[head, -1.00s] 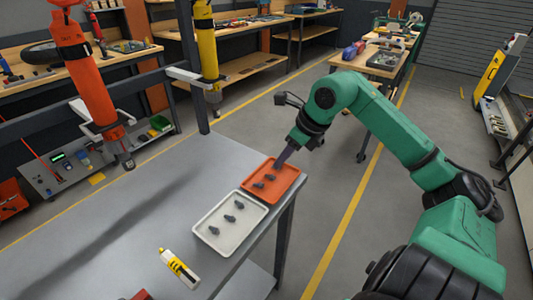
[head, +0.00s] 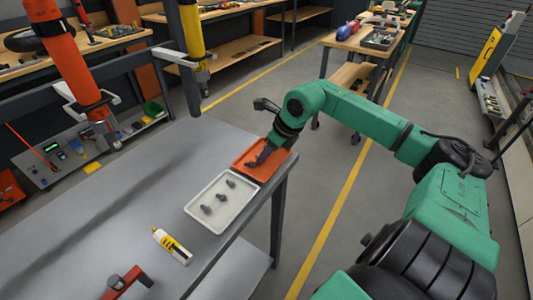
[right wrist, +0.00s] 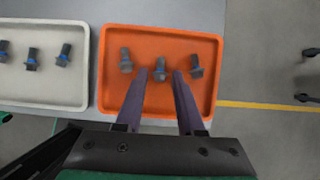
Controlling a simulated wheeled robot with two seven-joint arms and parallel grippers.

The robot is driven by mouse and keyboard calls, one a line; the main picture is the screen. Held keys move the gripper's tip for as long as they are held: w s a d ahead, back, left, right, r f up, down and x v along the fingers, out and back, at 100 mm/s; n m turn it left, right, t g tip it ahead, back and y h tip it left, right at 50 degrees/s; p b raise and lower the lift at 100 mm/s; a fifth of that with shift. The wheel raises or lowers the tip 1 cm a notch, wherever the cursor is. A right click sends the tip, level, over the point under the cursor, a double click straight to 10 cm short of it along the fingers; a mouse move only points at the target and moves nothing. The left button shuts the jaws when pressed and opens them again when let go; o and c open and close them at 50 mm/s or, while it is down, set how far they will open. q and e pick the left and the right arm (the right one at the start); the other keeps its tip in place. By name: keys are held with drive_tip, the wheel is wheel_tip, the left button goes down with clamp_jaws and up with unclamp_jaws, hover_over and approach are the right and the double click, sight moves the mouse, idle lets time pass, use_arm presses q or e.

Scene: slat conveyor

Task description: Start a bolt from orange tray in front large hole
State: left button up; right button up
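The orange tray (head: 279,158) lies at the table's right edge, and its rim shows in the right wrist view (right wrist: 206,40). Three dark bolts lie in it: a left one (right wrist: 126,60), a middle one (right wrist: 160,65) and a right one (right wrist: 196,66). My right gripper (right wrist: 160,74) is open and empty, its fingers pointing at the middle bolt, one tip on each side of its near end. In the head view the right gripper (head: 256,160) is down at the tray and hides part of it. No large hole can be made out. My left gripper is not in view.
A white tray (head: 194,208) with three bolts lies beside the orange one. A yellow-and-white bottle (head: 172,246) and a red tool (head: 126,283) lie nearer me. Orange (head: 75,65) and yellow (head: 190,35) devices hang over the table's far side. The table's middle is clear.

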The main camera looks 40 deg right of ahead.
clamp_jaws()
drive_tip(key=shift+r+p, duration=1.5)
drive_tip(key=shift+r, duration=1.1)
drive_tip(key=shift+f, duration=0.1)
